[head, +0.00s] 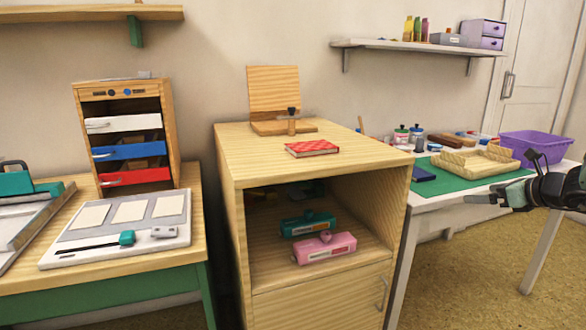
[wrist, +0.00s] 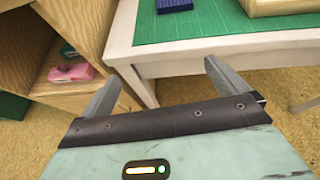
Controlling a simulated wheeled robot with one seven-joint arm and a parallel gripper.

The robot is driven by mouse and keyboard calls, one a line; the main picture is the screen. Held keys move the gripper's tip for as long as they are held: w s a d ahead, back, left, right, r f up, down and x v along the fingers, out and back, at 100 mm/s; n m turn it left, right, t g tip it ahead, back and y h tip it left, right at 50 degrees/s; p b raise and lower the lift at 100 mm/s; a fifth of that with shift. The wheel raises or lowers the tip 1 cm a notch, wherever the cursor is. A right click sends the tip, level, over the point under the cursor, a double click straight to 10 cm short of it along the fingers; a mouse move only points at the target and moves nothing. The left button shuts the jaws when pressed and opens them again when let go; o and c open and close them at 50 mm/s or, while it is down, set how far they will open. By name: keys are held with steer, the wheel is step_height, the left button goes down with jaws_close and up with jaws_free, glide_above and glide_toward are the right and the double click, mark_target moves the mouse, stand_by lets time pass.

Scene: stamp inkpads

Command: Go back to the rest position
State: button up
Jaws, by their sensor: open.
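My gripper (head: 487,199) is at the right of the head view, in front of the white table's front edge. In the wrist view its two fingers (wrist: 160,90) are spread apart with nothing between them. Past the fingertips are the edge and a leg of the white table (wrist: 210,56). The gripper appears apart from the table and the cabinet.
The white table bears a green mat (head: 455,181), a wooden tray (head: 470,165), a dark blue pad (head: 423,174) and a purple bin (head: 535,146). A wooden cabinet (head: 230,160) stands left of it, with a teal inkpad (head: 307,223) and a pink one (head: 325,248) on its open shelf.

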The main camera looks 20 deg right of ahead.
steer(key=s+a+f+n+g+y, duration=0.1)
steer(key=s+a+f+n+g, duration=0.15)
steer(key=a+n, duration=0.5)
steer(key=s+a+f+n+g, duration=0.1)
steer(key=s+a+n+g, duration=0.3)
steer(key=a, duration=0.6)
steer(key=s+a+f+n+g+y, duration=0.1)
steer(key=a+f+n+g, duration=0.15)
steer(key=a+n, duration=0.55)
steer(key=s+a+r+n+g+h, duration=0.2)
steer(key=s+a+n, duration=0.9)
steer(key=a, duration=0.3)
steer(key=s+a+r+n+g+h, duration=0.1)
steer(key=s+a+n+g, duration=0.1)
steer(key=s+a+n, duration=1)
step_height(320, 180, up, 24)
steer(key=w+m+p, duration=0.1)
steer(key=w+p, duration=0.1)
steer(key=p, duration=2.1)
steer(key=shift+w+a+f, duration=0.2)
steer(key=shift+a+f, duration=0.05)
steer(key=shift+a, duration=0.05)
